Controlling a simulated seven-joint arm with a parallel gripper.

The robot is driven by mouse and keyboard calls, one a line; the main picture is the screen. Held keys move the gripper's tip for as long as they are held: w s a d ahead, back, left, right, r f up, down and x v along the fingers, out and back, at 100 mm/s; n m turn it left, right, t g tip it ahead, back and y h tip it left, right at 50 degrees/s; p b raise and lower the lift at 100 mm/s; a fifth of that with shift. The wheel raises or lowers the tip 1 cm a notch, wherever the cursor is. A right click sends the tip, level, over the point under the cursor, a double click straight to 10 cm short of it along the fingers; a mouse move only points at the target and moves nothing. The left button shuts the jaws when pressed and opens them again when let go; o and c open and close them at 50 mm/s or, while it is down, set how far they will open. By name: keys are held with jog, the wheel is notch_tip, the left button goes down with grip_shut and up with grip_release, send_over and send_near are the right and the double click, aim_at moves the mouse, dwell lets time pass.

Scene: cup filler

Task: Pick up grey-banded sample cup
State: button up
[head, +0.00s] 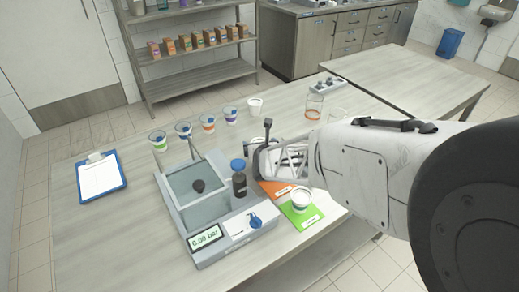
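My gripper (262,146) reaches in from the right, with its dark fingers over the table between the filler and the orange card. I cannot make out whether its fingers are apart or together, or whether anything is between them. I cannot pick out a grey band for sure on any cup. A white cup (300,201) stands upright on a green card (309,220), below my gripper in the picture. Another pale cup (255,106) stands at the right end of the back row, behind my gripper and apart from it.
Several banded cups (208,124) stand in the row. The filler machine (211,205) and a dark blue-capped bottle (239,184) are left of my gripper. An orange card (274,189) is partly covered. An orange-banded jar (314,107) and a clipboard (101,176) are further out.

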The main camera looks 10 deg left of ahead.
jog(key=shift+w+a+f, duration=0.1)
jog(key=shift+w, duration=0.15)
dwell(0.4)
jog(key=c, duration=1)
jog(key=shift+r, duration=1.7)
jog(key=s+d, duration=0.3)
jog(key=s, duration=0.4)
jog(key=s+d+r, duration=0.1)
jog(key=s+d, duration=0.3)
jog(key=s, duration=0.3)
jog(key=shift+s+r, duration=0.2)
jog(key=shift+r, duration=0.1)
